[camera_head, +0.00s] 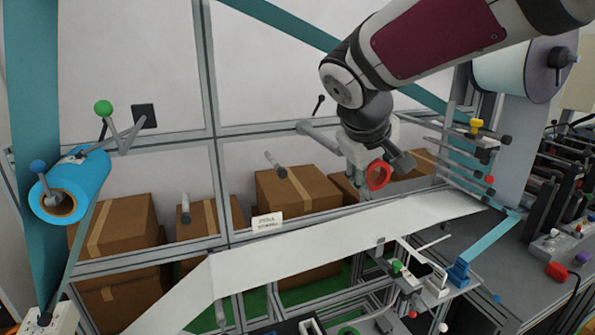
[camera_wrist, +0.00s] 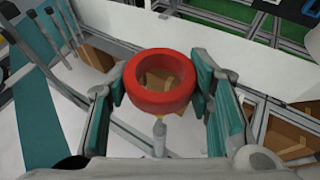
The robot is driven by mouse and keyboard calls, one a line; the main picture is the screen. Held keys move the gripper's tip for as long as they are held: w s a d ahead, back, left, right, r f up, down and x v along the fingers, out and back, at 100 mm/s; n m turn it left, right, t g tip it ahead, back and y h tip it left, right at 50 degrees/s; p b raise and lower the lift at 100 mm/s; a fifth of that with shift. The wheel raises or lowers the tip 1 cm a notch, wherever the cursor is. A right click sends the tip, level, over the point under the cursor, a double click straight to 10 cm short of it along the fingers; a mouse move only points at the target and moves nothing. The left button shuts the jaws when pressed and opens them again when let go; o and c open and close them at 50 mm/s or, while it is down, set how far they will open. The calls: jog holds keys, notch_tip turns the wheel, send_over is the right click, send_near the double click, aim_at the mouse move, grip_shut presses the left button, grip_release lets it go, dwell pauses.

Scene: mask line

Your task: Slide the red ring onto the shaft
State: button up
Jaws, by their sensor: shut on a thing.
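The red ring (camera_head: 371,178) is held in my gripper (camera_head: 383,166), above the white strip in the head view. In the wrist view the ring (camera_wrist: 160,106) sits between the two fingers of my gripper (camera_wrist: 159,82), its hole open and empty of any rod. The fingers press on its left and right sides. Several grey rods stick out from the frame, among them a short rod (camera_head: 276,164) left of the ring and a lower one (camera_head: 185,208). I cannot tell which is the task's shaft. A grey rod end (camera_wrist: 160,138) shows just below the ring in the wrist view.
A long white strip (camera_head: 320,243) runs below the gripper. Cardboard boxes (camera_head: 290,203) stand behind the metal frame (camera_head: 212,100). A blue roll (camera_head: 88,181) hangs at the left and a large white roll (camera_head: 510,72) at the right. Rods with coloured knobs (camera_head: 476,127) stand right of my gripper.

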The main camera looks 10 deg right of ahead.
aim_at(317, 134)
jog(key=shift+w+a+b, duration=0.2)
jog(key=shift+w+b, duration=0.1)
jog(key=shift+w, duration=0.7)
jog(key=shift+w+a+b, duration=0.2)
jog(key=shift+w+b, duration=0.1)
jog(key=shift+w, duration=0.65)
jog(key=shift+w, duration=0.1)
jog(key=shift+w+a+b, duration=0.25)
jog(key=shift+w+b, duration=0.2)
jog(key=shift+w, duration=0.75)
jog(key=shift+w+a+b, duration=0.25)
jog(key=shift+w+b, duration=0.2)
jog(key=shift+w, duration=0.7)
jog(key=shift+w+a+b, duration=0.25)
jog(key=shift+w+b, duration=0.25)
jog(key=shift+w, duration=0.75)
jog(key=shift+w+a+b, duration=0.2)
jog(key=shift+w+b, duration=0.25)
jog(key=shift+w, duration=0.75)
jog(key=shift+w+a+b, duration=0.25)
jog(key=shift+w+b, duration=0.2)
jog(key=shift+w, duration=0.8)
jog(key=shift+w+a+b, duration=0.25)
jog(key=shift+w+b, duration=0.2)
jog(key=shift+w, duration=0.75)
jog(key=shift+w, duration=0.1)
